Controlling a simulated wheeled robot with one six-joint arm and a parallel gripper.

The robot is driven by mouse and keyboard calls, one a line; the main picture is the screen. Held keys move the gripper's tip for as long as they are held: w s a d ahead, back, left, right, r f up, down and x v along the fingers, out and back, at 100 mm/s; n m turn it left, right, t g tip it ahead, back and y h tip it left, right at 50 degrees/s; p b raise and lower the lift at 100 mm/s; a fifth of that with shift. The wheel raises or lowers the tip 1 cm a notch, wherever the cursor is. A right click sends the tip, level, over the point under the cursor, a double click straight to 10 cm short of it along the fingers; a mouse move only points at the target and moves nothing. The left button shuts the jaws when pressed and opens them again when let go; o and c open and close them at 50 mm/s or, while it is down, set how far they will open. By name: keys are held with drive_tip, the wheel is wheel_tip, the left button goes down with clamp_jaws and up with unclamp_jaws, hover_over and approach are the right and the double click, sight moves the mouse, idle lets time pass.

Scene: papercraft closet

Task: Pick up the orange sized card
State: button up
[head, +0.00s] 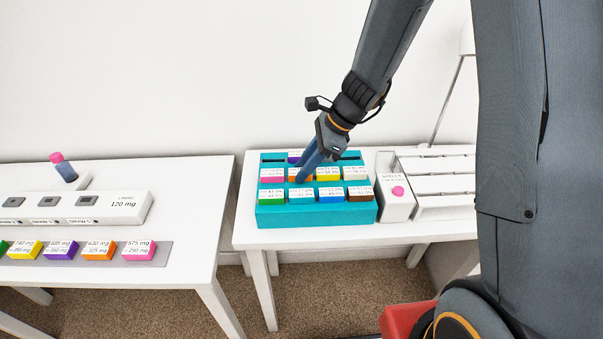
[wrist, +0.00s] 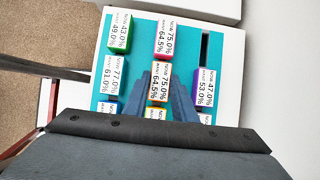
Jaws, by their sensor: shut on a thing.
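The orange card (head: 293,178) has a white label on its top and sits in the middle row of the teal rack (head: 316,216), between a pink card (head: 272,176) and a yellow card (head: 328,174). My gripper (head: 305,178) reaches down from above with its blue-grey fingers at this card. In the wrist view the fingers of my gripper (wrist: 165,90) are on both sides of the orange card (wrist: 158,78), shut on it. The fingers hide part of it in the head view. I cannot tell whether it is lifted from the rack.
Green (head: 271,197), blue (head: 330,195) and brown (head: 359,194) cards sit in the front row. A purple card (head: 293,158) is behind. A white box with a pink knob (head: 397,190) and a slatted white unit (head: 440,185) stand to the right. Another white table (head: 180,185) is left, across a gap.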

wheel_tip(320, 180, up, 10)
drive_tip(key=b, duration=0.1)
idle(0.4)
drive_tip(key=shift+r+p, duration=0.1)
drive_tip(key=shift+p, duration=0.2)
idle(0.3)
